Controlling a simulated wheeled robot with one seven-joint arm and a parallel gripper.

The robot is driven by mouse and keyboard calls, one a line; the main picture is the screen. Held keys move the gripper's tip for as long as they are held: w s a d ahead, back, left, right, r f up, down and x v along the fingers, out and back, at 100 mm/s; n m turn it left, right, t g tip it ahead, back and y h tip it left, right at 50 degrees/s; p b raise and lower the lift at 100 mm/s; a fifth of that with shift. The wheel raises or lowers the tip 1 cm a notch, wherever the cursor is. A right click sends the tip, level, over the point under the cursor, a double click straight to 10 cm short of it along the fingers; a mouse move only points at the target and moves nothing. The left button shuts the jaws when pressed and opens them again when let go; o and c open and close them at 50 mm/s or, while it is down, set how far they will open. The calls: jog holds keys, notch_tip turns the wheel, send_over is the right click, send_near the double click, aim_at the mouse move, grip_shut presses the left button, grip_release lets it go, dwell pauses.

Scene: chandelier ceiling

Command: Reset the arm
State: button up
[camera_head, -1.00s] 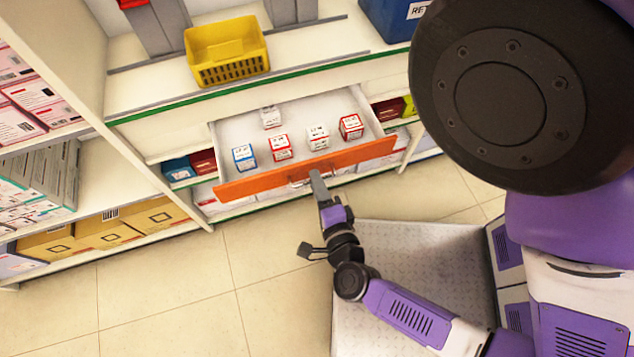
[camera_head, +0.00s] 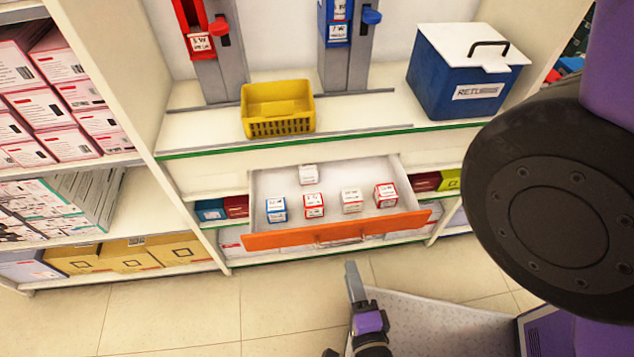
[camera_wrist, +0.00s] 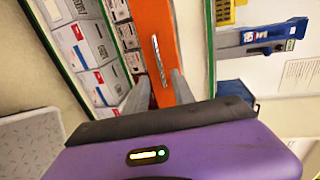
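My gripper (camera_head: 353,280) is in the lower middle of the head view, in front of and below the open drawer, apart from it. In the wrist view my gripper (camera_wrist: 160,88) shows two grey fingers spread apart with nothing between them that they touch. The drawer's orange front (camera_head: 340,231) is pulled out, and its silver handle (camera_wrist: 160,60) shows beyond my fingers in the wrist view. Several small boxes, such as a blue-and-white box (camera_head: 276,209) and a red-and-white box (camera_head: 313,205), stand in the drawer.
A yellow basket (camera_head: 278,108) and a blue returns bin (camera_head: 468,62) stand on the counter above. Shelves with pink-and-white boxes (camera_head: 44,107) line the left. The tiled floor (camera_head: 190,315) at lower left is clear.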

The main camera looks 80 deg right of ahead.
jog(key=w+a+r+n+t+y+p, duration=0.1)
jog(key=w+a+r+n+t+y, duration=0.15)
jog(key=w+r+n+t, duration=0.7)
jog(key=s+a+r+n+y+p, duration=0.2)
jog(key=r+n+y, duration=0.4)
jog(key=n, duration=0.5)
jog(key=s+a+r+n+y+p, duration=0.3)
jog(key=r+n+y, duration=0.3)
jog(key=n, duration=0.5)
jog(key=shift+a+r+g, duration=0.25)
jog(key=shift+a+g, duration=0.1)
jog(key=shift+a, duration=0.4)
